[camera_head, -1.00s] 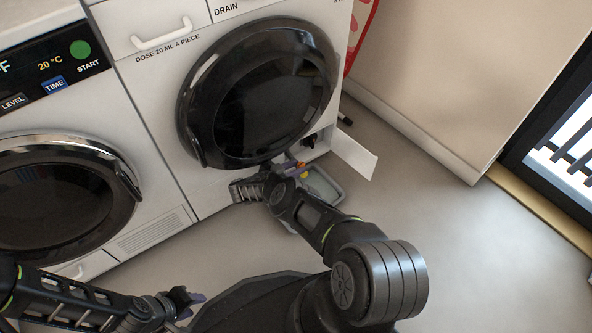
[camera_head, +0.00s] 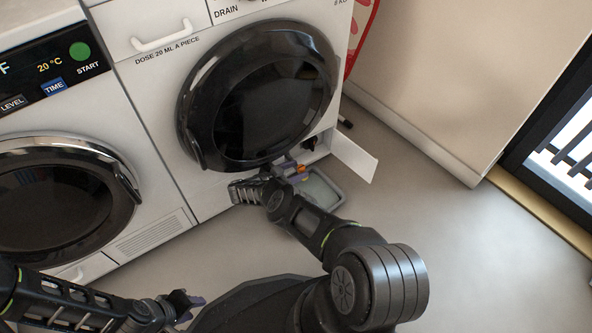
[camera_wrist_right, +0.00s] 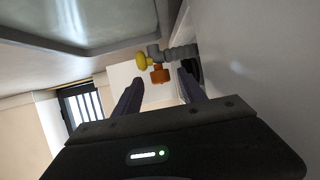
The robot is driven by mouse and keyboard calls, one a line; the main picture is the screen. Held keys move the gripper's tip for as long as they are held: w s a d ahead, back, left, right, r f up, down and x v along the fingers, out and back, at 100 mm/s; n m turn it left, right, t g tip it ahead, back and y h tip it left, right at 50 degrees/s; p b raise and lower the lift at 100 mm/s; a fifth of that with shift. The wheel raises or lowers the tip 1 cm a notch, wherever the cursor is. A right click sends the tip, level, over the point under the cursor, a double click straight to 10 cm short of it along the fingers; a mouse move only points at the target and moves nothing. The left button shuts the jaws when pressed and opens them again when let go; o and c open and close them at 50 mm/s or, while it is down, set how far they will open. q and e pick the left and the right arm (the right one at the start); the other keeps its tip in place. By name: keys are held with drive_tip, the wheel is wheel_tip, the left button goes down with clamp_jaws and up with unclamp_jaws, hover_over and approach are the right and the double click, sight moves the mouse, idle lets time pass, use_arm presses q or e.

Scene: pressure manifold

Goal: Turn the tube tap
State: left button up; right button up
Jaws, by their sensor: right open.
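The tube tap shows in the right wrist view as a grey fitting with a yellow knob (camera_wrist_right: 142,58) and an orange part (camera_wrist_right: 160,74), joined to a ribbed grey tube (camera_wrist_right: 181,53). My right gripper (camera_wrist_right: 160,80) is open, one finger on each side of the orange part. Contact cannot be told. In the head view my right gripper (camera_head: 289,167) is low at the washer's front. My left gripper (camera_head: 187,302) is away at the lower left, its opening unclear.
A grey tray (camera_head: 325,187) lies on the floor below the tap. The open white flap (camera_head: 354,157) stands just right of it. The washer's round door (camera_head: 262,100) is above my right gripper. Floor to the right (camera_head: 450,245) is clear.

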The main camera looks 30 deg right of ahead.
drive_tip(key=p+v, duration=0.2)
drive_tip(key=v, duration=0.5)
drive_tip(key=shift+a+r+p, duration=0.15)
drive_tip(key=shift+a+p, duration=0.2)
drive_tip(key=shift+s, duration=0.1)
idle(0.5)
